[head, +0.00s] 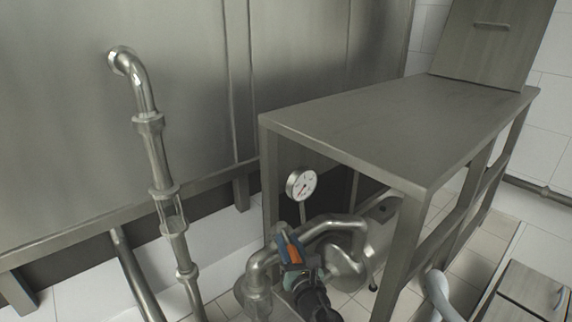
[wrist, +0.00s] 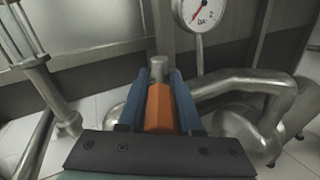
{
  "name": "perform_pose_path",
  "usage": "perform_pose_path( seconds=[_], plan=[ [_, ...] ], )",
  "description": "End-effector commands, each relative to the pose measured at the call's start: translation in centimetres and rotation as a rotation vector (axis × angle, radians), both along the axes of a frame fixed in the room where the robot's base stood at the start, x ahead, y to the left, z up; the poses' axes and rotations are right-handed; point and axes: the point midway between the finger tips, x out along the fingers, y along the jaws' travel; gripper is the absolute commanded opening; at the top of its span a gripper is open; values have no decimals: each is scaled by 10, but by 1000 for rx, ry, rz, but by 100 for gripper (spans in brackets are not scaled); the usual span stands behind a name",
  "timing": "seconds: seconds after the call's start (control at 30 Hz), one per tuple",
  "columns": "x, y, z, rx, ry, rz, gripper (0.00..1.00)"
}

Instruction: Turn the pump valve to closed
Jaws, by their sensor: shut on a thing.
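The pump valve's orange handle (head: 293,249) shows at the lower middle of the head view, above the bent steel pump pipes (head: 322,226). In the wrist view the orange handle (wrist: 159,108) lies between the two blue fingers, with a round metal stub beyond its far end. My gripper (head: 289,245) is shut on this handle, one finger along each side. The fingers (wrist: 159,78) hide the handle's sides, and the gripper body hides its near end. The valve body under it is mostly hidden.
A round pressure gauge (head: 301,185) stands just behind the valve. A steel table (head: 400,120) overhangs the pump on the right, its front leg close to my arm. A vertical steel pipe (head: 158,165) rises on the left. A large steel tank (head: 190,80) fills the back.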

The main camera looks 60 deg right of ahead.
Motion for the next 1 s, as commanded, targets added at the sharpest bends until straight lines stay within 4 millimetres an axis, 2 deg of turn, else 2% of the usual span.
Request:
perform_pose_path(
  seconds=[0.6, 1.0],
  plan=[
    [-14, -20, -3, -4, 0, 371, 0],
    [-14, -22, 1, -2, -2, 442, 0]
  ],
)
